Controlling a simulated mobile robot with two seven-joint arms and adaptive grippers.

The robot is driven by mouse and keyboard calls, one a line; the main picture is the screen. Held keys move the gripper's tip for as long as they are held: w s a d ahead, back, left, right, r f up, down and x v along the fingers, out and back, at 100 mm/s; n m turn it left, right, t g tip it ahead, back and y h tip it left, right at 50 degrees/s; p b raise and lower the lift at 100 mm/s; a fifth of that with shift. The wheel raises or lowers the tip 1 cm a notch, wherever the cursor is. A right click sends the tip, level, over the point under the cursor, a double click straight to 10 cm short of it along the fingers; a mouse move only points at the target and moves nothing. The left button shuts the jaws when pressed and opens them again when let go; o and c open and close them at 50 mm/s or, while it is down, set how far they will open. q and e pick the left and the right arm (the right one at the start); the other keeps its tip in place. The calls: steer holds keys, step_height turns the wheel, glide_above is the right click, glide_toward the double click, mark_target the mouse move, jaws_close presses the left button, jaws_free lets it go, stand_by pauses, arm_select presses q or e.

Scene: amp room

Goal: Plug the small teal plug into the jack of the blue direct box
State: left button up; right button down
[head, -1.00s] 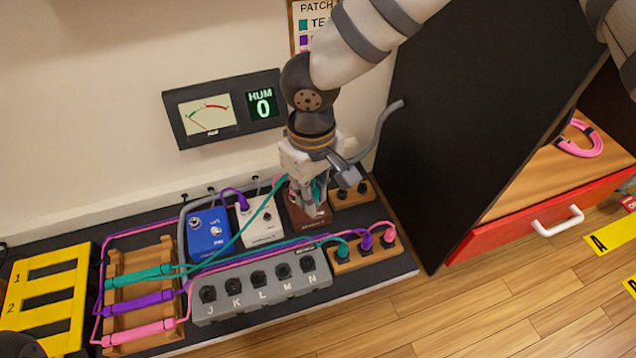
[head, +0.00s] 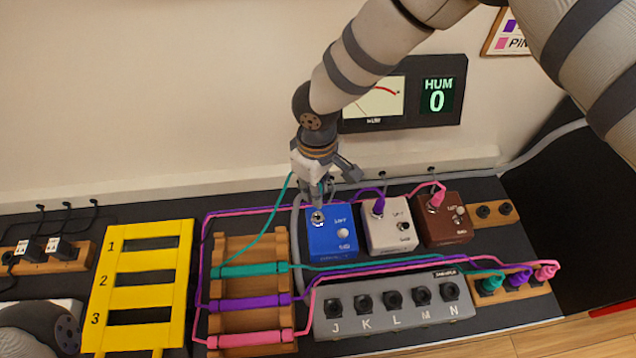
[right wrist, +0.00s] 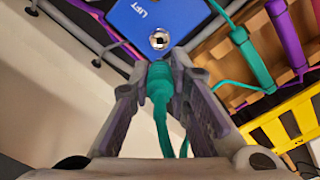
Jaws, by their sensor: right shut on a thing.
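The blue direct box (head: 333,238) stands at the left of a row of three boxes, with its silver jack (head: 318,217) on top. My right gripper (head: 317,202) is just above that jack. It is shut on the small teal plug (right wrist: 159,78), whose teal cable trails back between the fingers in the right wrist view. There the plug points toward the jack (right wrist: 159,40) and looks close to it; I cannot tell whether its tip touches. In the head view the fingers mostly hide the plug. My left gripper is out of view.
The white box (head: 388,228) holds a purple plug and the brown box (head: 445,222) a pink one. A grey panel (head: 380,325) is in front. A wooden cable rack (head: 250,245) and a yellow rack (head: 150,270) stand left.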

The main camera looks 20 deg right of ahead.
steer(key=shift+s+d+f+b, duration=0.15)
steer(key=shift+f+b, duration=0.4)
steer(key=shift+f, duration=0.3)
steer(key=shift+f+b, duration=1.9)
steer(key=shift+f, duration=0.8)
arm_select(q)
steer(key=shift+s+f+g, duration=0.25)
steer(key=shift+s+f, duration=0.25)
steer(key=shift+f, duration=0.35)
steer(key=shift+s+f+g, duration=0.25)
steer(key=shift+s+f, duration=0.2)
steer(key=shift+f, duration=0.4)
arm_select(e)
steer(key=shift+f, duration=0.6)
steer(key=c, duration=1.4)
jaws_free()
steer(key=shift+c, duration=0.2)
steer(key=shift+r, duration=0.1)
